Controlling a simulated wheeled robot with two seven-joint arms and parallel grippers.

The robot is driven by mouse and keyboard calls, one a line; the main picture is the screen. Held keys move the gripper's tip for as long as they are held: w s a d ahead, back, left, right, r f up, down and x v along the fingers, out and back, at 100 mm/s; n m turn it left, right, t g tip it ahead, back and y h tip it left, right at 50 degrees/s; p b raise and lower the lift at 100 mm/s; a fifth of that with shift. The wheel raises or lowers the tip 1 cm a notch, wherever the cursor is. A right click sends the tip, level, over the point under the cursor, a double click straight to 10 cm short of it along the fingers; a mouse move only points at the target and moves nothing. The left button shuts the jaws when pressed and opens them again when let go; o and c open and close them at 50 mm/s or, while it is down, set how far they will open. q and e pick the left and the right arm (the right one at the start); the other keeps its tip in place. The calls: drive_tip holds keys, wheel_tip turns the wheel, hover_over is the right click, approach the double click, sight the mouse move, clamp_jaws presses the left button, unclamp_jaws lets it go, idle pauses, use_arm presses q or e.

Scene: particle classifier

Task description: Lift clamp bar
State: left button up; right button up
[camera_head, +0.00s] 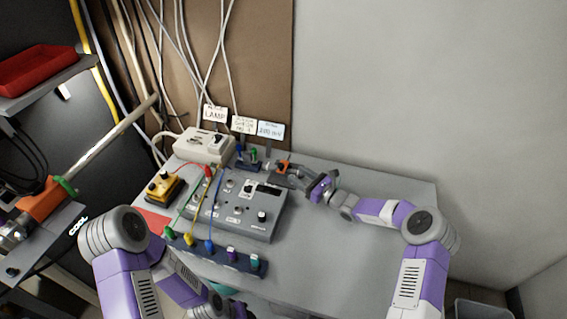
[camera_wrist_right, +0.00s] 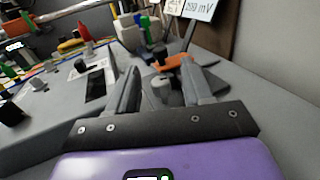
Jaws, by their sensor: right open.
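An orange part (camera_head: 283,166) on a dark grey fixture sits at the back of the grey table, right of the control box. I take it to be the clamp bar, but its outline is small and partly covered. It also shows in the right wrist view (camera_wrist_right: 172,62), just past the fingertips. My right gripper (camera_head: 301,178) is close to it, coming from the right. In the right wrist view its two fingers (camera_wrist_right: 160,72) are apart, with a light rounded knob (camera_wrist_right: 159,84) visible between them. I see no grip on anything. My left arm runs out at the bottom; its fingers are not visible.
A grey control box (camera_head: 262,224) with cables stands left of my right gripper. A strip of coloured plugs (camera_head: 235,262) lies in front. The table's right side (camera_head: 400,187) is clear.

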sight(283, 166)
drive_tip(key=b+x, duration=0.1)
drive_tip(key=x, duration=0.5)
drive_tip(key=shift+a+f, duration=0.15)
drive_tip(key=shift+a, duration=0.05)
drive_tip(key=shift+w+a, duration=0.35)
drive_tip(key=shift+w, duration=0.05)
clamp_jaws()
